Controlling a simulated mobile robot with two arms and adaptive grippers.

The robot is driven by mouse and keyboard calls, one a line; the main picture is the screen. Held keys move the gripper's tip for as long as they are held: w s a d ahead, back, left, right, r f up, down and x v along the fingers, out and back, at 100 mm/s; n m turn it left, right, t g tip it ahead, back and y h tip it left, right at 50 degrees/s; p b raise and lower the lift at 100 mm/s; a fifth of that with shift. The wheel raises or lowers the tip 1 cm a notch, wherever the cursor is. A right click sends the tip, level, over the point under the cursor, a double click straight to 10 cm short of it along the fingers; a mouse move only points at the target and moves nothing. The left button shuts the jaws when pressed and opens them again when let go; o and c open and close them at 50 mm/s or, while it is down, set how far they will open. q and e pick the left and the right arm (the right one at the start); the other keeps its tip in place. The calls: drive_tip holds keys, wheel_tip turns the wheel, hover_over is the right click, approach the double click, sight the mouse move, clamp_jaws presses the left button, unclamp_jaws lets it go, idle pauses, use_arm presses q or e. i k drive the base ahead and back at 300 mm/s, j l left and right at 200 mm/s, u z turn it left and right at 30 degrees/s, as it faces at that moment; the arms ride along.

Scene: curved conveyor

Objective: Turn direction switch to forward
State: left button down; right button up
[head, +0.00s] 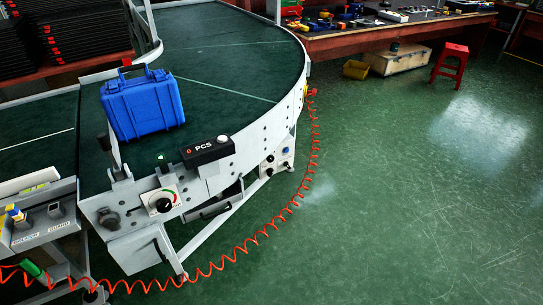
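No label I can read names the direction switch. A black rotary knob (162,204) on a white plate with a red-green arc sits on the conveyor's near end. A small white control box (280,160) with dark knobs is mounted lower on the conveyor's right side; its markings are too small to read, and I cannot tell its switch position. The curved conveyor (230,45) has a dark green belt and a white-grey frame. Neither of my grippers is in view.
A blue case (143,103) stands on the belt near the frame edge. A black PCS box (208,151) is on the side rail. A red coiled hose (262,236) hangs around the front. A red stool (451,64) stands far right. The green floor (420,200) right is clear.

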sight(270, 171)
drive_tip(key=i+l+u, duration=0.2)
drive_tip(key=i+l, duration=0.25)
drive_tip(key=i+l+u, duration=0.2)
drive_tip(key=i+l, duration=0.25)
drive_tip(key=l, duration=0.2)
